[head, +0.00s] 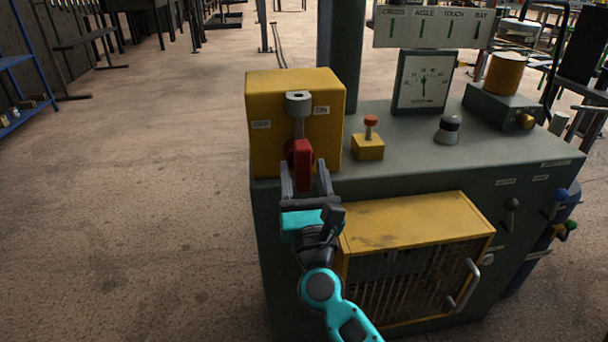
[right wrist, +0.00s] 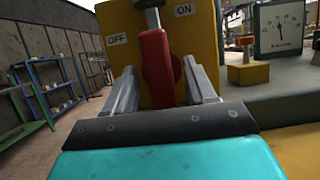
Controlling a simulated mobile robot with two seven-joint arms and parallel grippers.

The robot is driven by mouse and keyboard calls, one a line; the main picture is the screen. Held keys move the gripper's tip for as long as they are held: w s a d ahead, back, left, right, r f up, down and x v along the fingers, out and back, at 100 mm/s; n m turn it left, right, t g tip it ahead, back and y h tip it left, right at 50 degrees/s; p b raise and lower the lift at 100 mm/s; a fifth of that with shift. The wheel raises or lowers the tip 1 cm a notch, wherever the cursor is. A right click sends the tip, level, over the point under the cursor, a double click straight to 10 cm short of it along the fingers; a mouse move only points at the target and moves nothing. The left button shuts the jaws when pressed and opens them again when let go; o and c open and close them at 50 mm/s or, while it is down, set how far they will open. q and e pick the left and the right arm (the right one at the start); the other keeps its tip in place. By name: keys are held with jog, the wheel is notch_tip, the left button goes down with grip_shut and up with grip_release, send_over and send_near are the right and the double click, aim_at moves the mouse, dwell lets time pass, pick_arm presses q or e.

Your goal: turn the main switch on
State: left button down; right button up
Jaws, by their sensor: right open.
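The main switch is a yellow box (head: 265,98) on the left end of a grey-green machine. Its front has an OFF label (head: 261,125) on the left and an ON label (head: 322,110) on the right. My right gripper (head: 305,175) is open, with one finger on each side of the red handle. In the right wrist view the handle (right wrist: 157,68) stands between the spread fingers, with gaps on both sides. My left gripper is not in view.
A yellow caged cover (head: 415,225) juts out right of my arm. Open floor (head: 130,190) lies to the left.

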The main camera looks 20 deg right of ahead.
pick_arm(q)
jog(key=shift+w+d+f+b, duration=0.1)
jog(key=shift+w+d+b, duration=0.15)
jog(key=shift+b, duration=0.3)
pick_arm(e)
jog(key=v, duration=0.7)
jog(key=shift+s, duration=0.25)
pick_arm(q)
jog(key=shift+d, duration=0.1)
pick_arm(e)
jog(key=shift+a+f, duration=0.1)
